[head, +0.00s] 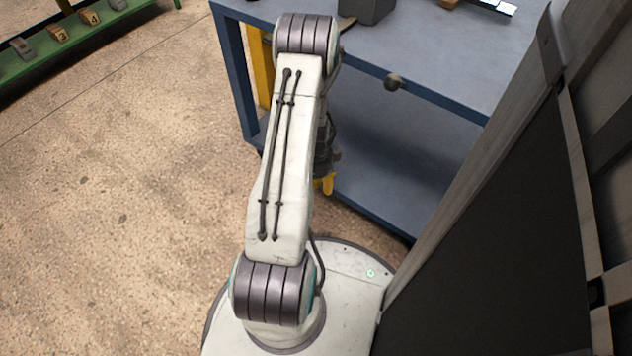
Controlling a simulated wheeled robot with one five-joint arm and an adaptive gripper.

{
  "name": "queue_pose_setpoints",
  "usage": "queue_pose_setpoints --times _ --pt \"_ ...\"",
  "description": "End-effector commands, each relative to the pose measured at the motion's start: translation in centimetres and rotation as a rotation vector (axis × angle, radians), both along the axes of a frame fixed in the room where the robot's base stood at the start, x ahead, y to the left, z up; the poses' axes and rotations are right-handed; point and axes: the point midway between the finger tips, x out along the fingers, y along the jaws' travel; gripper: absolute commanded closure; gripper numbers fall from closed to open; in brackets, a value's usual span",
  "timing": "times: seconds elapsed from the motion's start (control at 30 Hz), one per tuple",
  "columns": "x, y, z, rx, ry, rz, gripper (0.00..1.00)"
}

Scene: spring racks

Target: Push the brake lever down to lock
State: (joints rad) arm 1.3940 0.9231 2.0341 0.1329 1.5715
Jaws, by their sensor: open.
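My arm hides part of the gripper and part of the cart's left side.
A dark grey block (366,10) stands on the cart top. A tall dark panel with a grey frame (480,205) stands close on the right. A green rack (75,50) with numbered blocks is at the upper left. The floor (110,200) on the left is clear.

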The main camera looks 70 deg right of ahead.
Motion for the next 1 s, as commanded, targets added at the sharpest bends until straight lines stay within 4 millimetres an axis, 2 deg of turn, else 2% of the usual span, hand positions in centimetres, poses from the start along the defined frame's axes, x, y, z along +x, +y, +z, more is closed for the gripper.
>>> queue_pose_setpoints --times 0.1,0.7,1.0 --pt "0.0 0.0 0.01 0.0 0.0 0.0 0.46" --pt "-0.01 0.05 0.01 0.002 0.0 0.0 1.0" --pt "0.2 -0.2 -0.23 0.002 0.0 0.0 1.0"
